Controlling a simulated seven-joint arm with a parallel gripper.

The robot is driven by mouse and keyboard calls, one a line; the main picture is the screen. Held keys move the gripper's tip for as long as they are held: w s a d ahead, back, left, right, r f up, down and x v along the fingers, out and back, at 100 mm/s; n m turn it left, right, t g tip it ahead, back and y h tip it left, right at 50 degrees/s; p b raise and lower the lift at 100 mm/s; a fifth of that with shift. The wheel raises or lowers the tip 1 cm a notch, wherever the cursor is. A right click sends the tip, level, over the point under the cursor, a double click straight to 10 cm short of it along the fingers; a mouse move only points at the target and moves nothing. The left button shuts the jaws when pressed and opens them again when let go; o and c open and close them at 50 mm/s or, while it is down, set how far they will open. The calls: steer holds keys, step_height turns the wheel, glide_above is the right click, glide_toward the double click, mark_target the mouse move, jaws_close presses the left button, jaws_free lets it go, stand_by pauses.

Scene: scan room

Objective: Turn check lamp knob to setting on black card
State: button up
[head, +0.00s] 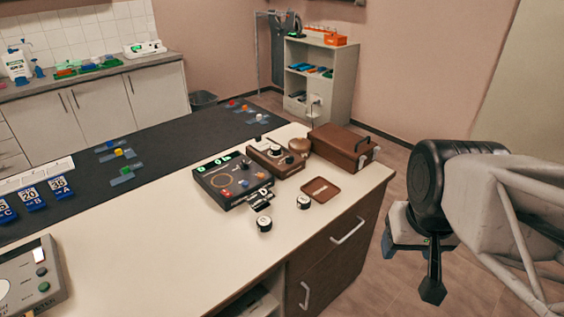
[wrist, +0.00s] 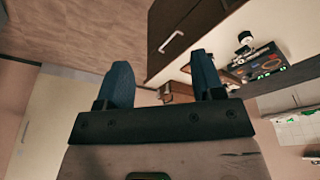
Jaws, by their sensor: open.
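A dark control panel (head: 233,180) with green displays, a ring mark and small coloured controls lies on the counter. A brown box with knobs (head: 273,156) stands just behind it on the right. Which knob is the check lamp knob is too small to tell. A small black card with white marks (head: 260,198) appears at the panel's front right edge; its setting is unreadable. My gripper (wrist: 162,78) is open and empty, its two blue fingers apart. It hangs off the counter's right end, well away from the panel, which also shows in the wrist view (wrist: 265,62).
Two black-and-white round pieces (head: 264,224) (head: 303,202) stand in front of the panel. A brown tray (head: 320,190) and brown case (head: 341,147) lie to the right. A grey device (head: 32,283) sits front left. The counter's front middle is clear.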

steer(key=w+a+r, duration=0.1)
steer(key=w+r, duration=0.1)
steer(key=w, duration=0.7)
steer(key=w+a+r, duration=0.2)
steer(key=w, duration=0.6)
steer(key=n+g, duration=0.3)
glide_above(290, 159)
steer(key=f, duration=1.9)
steer(key=shift+w+f, duration=0.15)
steer(key=shift+w, duration=0.05)
steer(key=shift+w+a+f, duration=0.1)
steer(key=shift+w+f, duration=0.15)
steer(key=shift+f, duration=0.1)
steer(key=shift+f, duration=3.8)
steer(key=c, duration=0.9)
